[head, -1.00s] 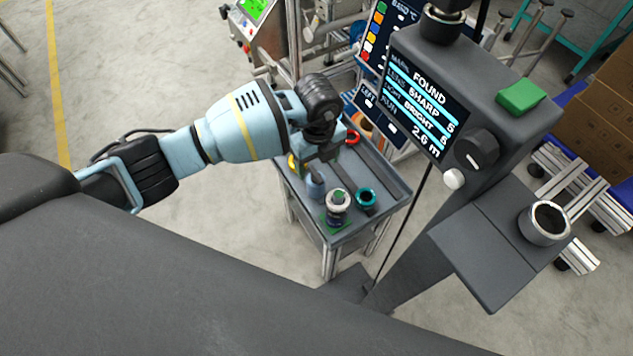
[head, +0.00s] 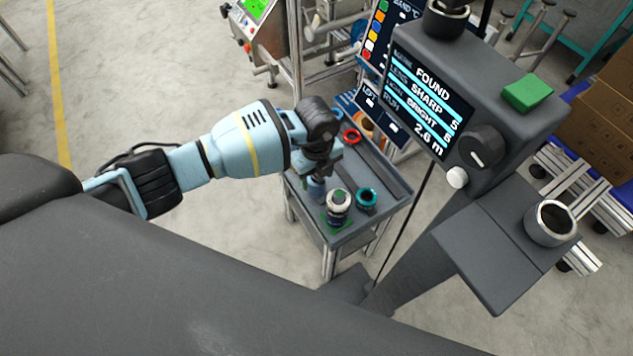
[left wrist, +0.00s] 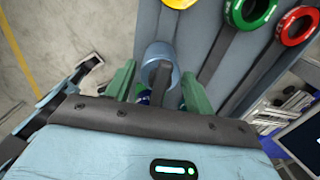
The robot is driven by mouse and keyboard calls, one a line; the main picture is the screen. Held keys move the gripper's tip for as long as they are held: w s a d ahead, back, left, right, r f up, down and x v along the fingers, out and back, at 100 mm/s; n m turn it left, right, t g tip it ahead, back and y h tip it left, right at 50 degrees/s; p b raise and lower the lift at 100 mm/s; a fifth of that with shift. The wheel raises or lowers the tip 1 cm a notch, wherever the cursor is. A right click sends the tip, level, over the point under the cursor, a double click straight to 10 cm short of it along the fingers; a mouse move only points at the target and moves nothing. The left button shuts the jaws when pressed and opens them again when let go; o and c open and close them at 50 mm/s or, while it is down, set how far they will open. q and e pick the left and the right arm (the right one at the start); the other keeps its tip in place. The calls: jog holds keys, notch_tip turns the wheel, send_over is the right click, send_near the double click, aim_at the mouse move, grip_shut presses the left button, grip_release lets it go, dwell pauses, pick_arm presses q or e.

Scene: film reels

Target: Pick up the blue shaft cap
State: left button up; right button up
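In the left wrist view my left gripper (left wrist: 159,78) is open, with one green finger on each side of the cap. My right gripper is not in view.
A grey-white lens-like cylinder (head: 339,203) and a teal ring (head: 366,198) stand close right of the cap. A red ring (head: 352,136) lies farther back. Green (left wrist: 250,12) and yellow (left wrist: 180,3) rings show in the left wrist view. A dark display box (head: 430,95) rises at right.

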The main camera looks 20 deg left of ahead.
pick_arm(q)
jog(key=c, duration=0.8)
jog(key=shift+r, duration=0.15)
jog(key=shift+r, duration=0.55)
notch_tip(320, 180, up, 2)
jog(key=shift+w+r+p, duration=0.1)
jog(key=shift+r+p, duration=0.1)
jog(key=shift+p, duration=0.1)
jog(key=s, duration=0.5)
jog(key=s+r+p, duration=0.1)
jog(key=s, duration=1)
jog(key=shift+s+d+r+p, duration=0.1)
jog(key=shift+r+p, duration=0.05)
jog(key=shift+p, duration=0.2)
